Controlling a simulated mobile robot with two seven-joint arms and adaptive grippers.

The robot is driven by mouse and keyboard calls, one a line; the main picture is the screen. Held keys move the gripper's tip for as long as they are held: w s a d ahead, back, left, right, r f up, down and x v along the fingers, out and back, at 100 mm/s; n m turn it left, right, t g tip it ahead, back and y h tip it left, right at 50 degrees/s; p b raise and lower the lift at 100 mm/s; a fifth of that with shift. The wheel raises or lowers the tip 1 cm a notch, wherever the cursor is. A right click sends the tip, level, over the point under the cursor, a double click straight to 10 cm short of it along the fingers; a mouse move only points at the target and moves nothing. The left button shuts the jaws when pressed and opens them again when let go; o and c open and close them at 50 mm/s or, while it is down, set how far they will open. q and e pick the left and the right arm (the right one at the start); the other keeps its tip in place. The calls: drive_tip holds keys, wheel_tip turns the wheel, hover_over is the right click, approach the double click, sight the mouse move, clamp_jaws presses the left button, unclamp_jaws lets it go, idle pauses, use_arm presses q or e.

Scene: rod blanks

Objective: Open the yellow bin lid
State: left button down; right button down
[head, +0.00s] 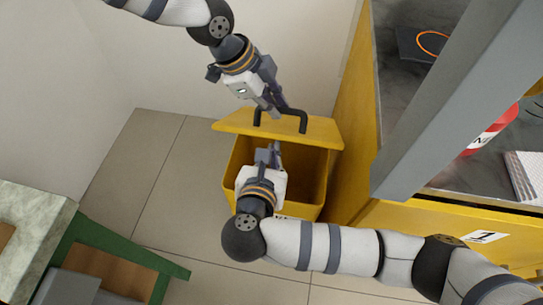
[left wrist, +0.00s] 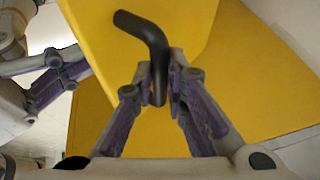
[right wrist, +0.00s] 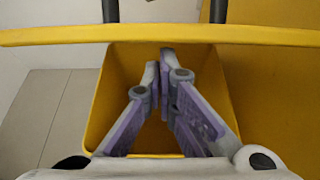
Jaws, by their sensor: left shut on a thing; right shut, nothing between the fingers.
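The yellow bin (head: 318,180) stands on the floor with its lid (head: 318,131) tilted up, and its dark inside shows below the lid. A black bar handle (head: 303,122) sits on the lid's outer face. My left gripper (head: 274,112) is shut on the handle; the left wrist view shows the black handle (left wrist: 150,38) between its fingers. My right gripper (head: 268,150) is shut and empty over the bin's opening, below the lid. In the right wrist view the lid's edge (right wrist: 220,35) crosses above the shut fingers (right wrist: 162,72), with the bin's walls (right wrist: 110,85) around them.
A yellow cabinet or bench (head: 352,150) with a grey post (head: 455,100) stands close to the right of the bin. A red container (head: 490,135) is on its grey top. A green-framed table (head: 120,245) is at the lower left. Tiled floor (head: 165,165) is clear left of the bin.

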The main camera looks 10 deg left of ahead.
use_arm(q)
drive_tip(key=shift+w+a+f, duration=0.1)
drive_tip(key=shift+a+f, duration=0.1)
drive_tip(key=shift+f, duration=0.15)
use_arm(e)
drive_tip(key=shift+w+r, duration=0.5)
drive_tip(key=shift+r, duration=0.2)
use_arm(q)
drive_tip(key=c, duration=1.6)
unclamp_jaws()
drive_tip(key=shift+d, duration=0.1)
use_arm(e)
drive_tip(key=shift+w, duration=0.1)
